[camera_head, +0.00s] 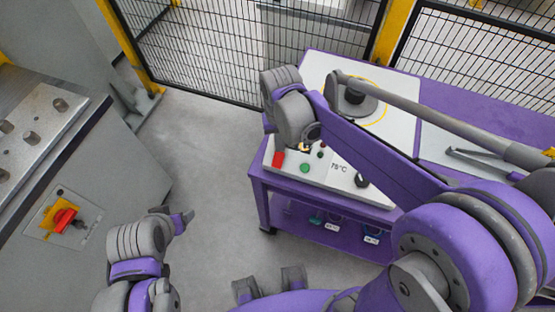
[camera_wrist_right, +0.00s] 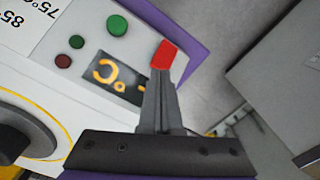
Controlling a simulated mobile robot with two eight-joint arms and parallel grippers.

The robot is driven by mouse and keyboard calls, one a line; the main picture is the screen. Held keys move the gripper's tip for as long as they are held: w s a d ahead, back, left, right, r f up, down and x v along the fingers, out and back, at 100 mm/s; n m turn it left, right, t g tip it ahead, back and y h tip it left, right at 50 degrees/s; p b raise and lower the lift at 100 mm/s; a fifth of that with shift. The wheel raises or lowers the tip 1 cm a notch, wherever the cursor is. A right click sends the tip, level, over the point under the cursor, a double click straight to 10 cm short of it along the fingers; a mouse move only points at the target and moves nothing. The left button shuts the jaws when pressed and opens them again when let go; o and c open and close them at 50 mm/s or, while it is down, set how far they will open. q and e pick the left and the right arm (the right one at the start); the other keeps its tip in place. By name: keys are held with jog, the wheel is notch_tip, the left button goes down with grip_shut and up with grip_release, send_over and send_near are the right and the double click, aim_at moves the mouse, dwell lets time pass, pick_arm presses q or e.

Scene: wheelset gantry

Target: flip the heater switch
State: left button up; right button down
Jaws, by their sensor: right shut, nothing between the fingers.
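The red heater switch (camera_head: 278,159) is at the left end of the white control panel (camera_head: 318,172) on the purple bench. In the right wrist view the red switch (camera_wrist_right: 163,55) shows right at the tips of my right gripper (camera_wrist_right: 160,78), which is shut with nothing held. I cannot tell whether the tips touch the switch. In the head view my right wrist hangs over the panel and hides most of the fingers. My left gripper (camera_head: 183,220) is at the lower left, away from the bench; its fingers are not clear enough to judge.
The panel carries a green button (camera_head: 305,167), a black knob (camera_head: 362,180) and a partly hidden display (camera_wrist_right: 119,77) with orange characters. A round heater (camera_head: 362,106) is behind it. A grey cabinet with a red rotary switch (camera_head: 64,220) stands left. Mesh fencing (camera_head: 210,45) is behind; open floor lies between.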

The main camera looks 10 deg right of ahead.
pick_arm(q)
jog(key=shift+s+f+b, duration=0.2)
jog(key=shift+f+b, duration=0.35)
jog(key=shift+f, duration=0.15)
pick_arm(e)
jog(key=shift+f, duration=0.85)
pick_arm(q)
jog(key=shift+r, duration=0.15)
pick_arm(e)
jog(key=shift+r, duration=0.15)
pick_arm(q)
jog(key=r+p, duration=0.1)
jog(key=w+r+p, duration=0.1)
jog(key=r, duration=0.1)
jog(key=w+r+p, duration=0.1)
jog(key=r+p, duration=0.1)
pick_arm(e)
notch_tip(320, 180, up, 7)
jog(key=shift+f, duration=0.15)
pick_arm(q)
jog(key=shift+s, duration=0.1)
pick_arm(e)
jog(key=t, duration=0.5)
send_near(282, 155)
jog(key=s+d, duration=0.6)
jog(key=s, duration=0.1)
jog(key=shift+s+n+t, duration=0.35)
jog(key=shift+n+t, duration=0.05)
